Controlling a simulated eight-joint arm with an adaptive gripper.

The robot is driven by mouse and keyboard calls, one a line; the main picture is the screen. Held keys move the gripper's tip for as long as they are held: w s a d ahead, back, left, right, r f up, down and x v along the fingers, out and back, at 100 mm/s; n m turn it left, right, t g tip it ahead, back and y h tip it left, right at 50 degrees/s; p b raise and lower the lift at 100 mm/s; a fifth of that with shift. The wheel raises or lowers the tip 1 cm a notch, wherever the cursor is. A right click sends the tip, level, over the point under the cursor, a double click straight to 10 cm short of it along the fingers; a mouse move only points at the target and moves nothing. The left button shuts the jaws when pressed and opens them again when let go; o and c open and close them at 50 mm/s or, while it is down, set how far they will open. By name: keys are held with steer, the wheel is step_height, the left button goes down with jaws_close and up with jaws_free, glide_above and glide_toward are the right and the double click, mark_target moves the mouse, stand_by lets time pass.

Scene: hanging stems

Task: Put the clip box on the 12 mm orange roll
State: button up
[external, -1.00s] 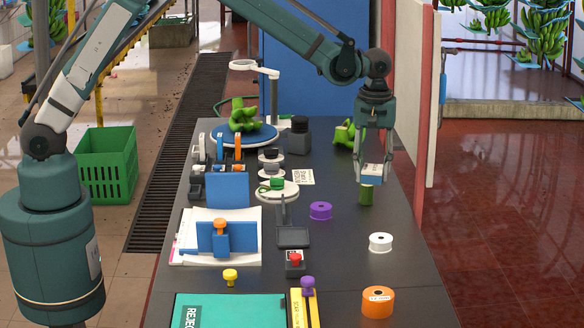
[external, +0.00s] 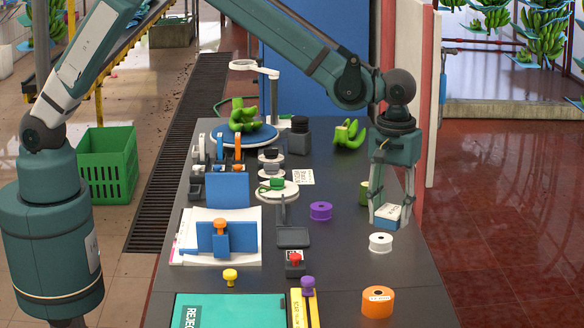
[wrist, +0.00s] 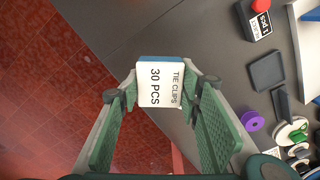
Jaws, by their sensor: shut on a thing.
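My gripper (external: 388,221) is shut on the clip box (external: 387,214), a small white and blue box. In the wrist view the box (wrist: 160,86) sits between the fingertips, its label reading TIE CLIPS 30 PCS. In the external view the box is in the air behind the white roll. The orange roll (external: 377,301) lies at the front right of the dark table, nearer the camera than the box and apart from it. Its label is too small to read. I cannot make out the orange roll in the wrist view.
A white roll (external: 380,243) lies between the box and the orange roll. A purple roll (external: 320,211) is to the left. A green cylinder (external: 364,193) stands behind the gripper. The table's right edge (external: 436,275) is close. The table around the orange roll is clear.

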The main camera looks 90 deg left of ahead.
steer(key=s+d+m, duration=0.1)
steer(key=s+d, duration=0.1)
steer(key=d, duration=0.6)
steer(key=s+d+r+m+p, duration=0.1)
steer(key=s+d, duration=0.1)
steer(key=d, duration=0.6)
steer(key=shift+s, duration=0.2)
glide_above(379, 294)
steer(key=shift+f, duration=3.1)
steer(key=shift+f, duration=1.85)
steer(key=shift+f, duration=0.2)
steer(key=o, duration=0.8)
steer(key=shift+o, duration=0.4)
